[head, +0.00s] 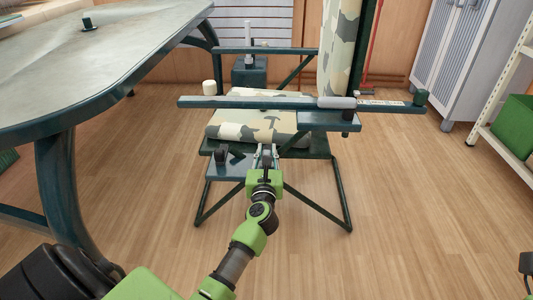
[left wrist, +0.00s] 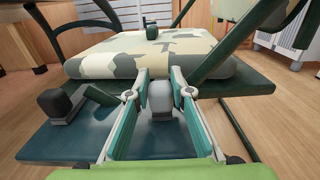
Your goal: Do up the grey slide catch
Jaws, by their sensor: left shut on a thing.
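A small grey knob (left wrist: 160,97), which looks like the slide catch's grip, stands above a blue-green plate (left wrist: 75,143) at the front of the camouflage seat. My left gripper (left wrist: 160,78) has its fingers on either side of the knob and is shut on it. In the head view my left gripper (head: 267,153) reaches the seat's front edge and hides the knob. A dark block (left wrist: 55,102) stands on the plate to the left, apart from the fingers; it also shows in the head view (head: 221,155).
A dark green bar (head: 270,103) with a rounded grey piece (head: 337,102) crosses above the seat cushion (head: 262,122). A table (head: 100,75) stands at left. A grey cabinet (head: 465,50) and shelving with a green box (head: 515,125) stand at right. The floor around is clear.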

